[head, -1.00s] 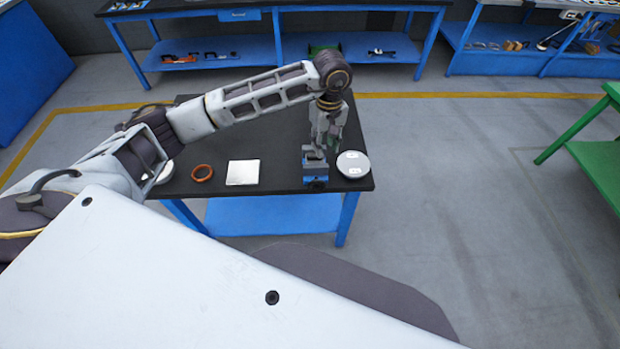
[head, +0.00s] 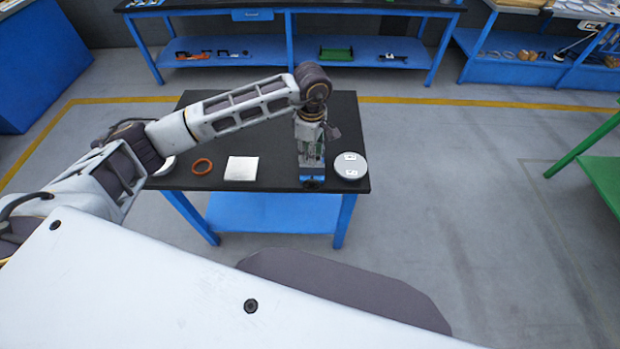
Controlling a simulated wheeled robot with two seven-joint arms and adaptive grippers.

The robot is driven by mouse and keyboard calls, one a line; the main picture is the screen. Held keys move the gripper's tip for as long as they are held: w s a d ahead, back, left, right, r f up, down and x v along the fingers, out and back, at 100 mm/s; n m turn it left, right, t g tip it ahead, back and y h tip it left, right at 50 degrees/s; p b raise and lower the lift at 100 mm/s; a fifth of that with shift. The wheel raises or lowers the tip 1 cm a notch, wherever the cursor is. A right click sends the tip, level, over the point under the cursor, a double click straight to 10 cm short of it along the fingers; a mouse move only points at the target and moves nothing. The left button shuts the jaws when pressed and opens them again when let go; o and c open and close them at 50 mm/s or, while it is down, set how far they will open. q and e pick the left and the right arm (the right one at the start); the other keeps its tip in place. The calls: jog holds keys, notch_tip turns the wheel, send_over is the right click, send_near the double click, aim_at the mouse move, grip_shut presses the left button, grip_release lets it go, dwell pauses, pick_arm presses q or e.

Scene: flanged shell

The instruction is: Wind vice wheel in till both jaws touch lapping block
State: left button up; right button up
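A small blue vice (head: 318,185) stands near the front right of the black table, with a dark round part on its front face. My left gripper (head: 311,160) points down directly over the vice and covers most of its top. Its fingers blend with the vice at this size, so I cannot tell whether they are open, shut or touching it. The vice jaws and any block between them are hidden behind the gripper. My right gripper is out of view.
On the black table (head: 270,182), a grey disc (head: 349,171) with two pale squares sits close right of the vice. A pale square plate (head: 241,169) and an orange ring (head: 201,165) lie to the left. A blue-framed bench (head: 366,45) stands behind.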

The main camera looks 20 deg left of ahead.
aim_at(312, 182)
pick_arm(q)
jog(key=shift+w+d+n, duration=0.1)
jog(key=shift+n, duration=2.1)
jog(key=shift+f, duration=0.2)
jog(key=shift+f+p, duration=1.35)
jog(key=shift+f, duration=5.4)
grip_shut()
